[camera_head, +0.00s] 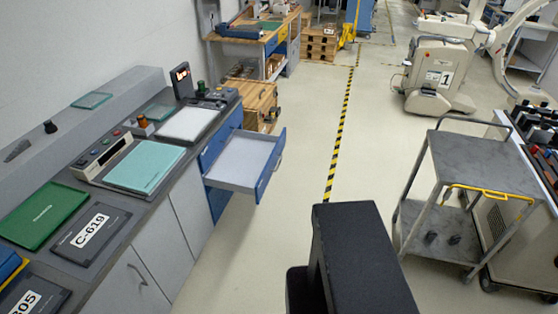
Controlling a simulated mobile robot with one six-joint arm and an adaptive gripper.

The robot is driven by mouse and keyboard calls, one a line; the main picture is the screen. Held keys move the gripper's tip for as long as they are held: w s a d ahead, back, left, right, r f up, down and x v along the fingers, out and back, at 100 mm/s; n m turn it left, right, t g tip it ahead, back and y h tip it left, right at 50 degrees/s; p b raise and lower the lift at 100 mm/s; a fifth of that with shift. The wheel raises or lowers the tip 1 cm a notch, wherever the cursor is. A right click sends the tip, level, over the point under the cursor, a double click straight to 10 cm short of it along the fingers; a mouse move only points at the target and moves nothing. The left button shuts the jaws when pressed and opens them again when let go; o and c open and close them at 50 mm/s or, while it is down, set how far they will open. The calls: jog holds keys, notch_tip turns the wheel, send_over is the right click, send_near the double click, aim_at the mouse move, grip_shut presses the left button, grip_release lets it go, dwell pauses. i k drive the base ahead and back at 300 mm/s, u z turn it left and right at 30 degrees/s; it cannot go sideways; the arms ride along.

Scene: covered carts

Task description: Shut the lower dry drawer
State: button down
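One open drawer (243,161) shows in the head view, pulled out to the right from the blue-fronted end of the long grey counter. Its inside is pale and looks empty. Its blue front (271,165) has a light handle and faces the aisle. A closed blue front (215,143) is above it and another blue panel (218,204) is below it. I cannot read a label that tells which drawer is the lower dry one. My gripper is not in view; a black part of my own body fills the lower middle.
The counter (150,215) carries trays, plates and a control box along the left. A wooden crate (252,98) stands beyond the drawer. A grey cart (470,165) with a yellow handle stands at right. The floor between drawer and cart is clear, with a striped line (345,120).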

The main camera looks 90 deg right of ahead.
aim_at(246, 165)
jog(key=u, duration=0.05)
jog(key=k, duration=1.5)
jog(key=z, duration=0.8)
jog(key=i, duration=0.35)
jog(key=z, duration=0.8)
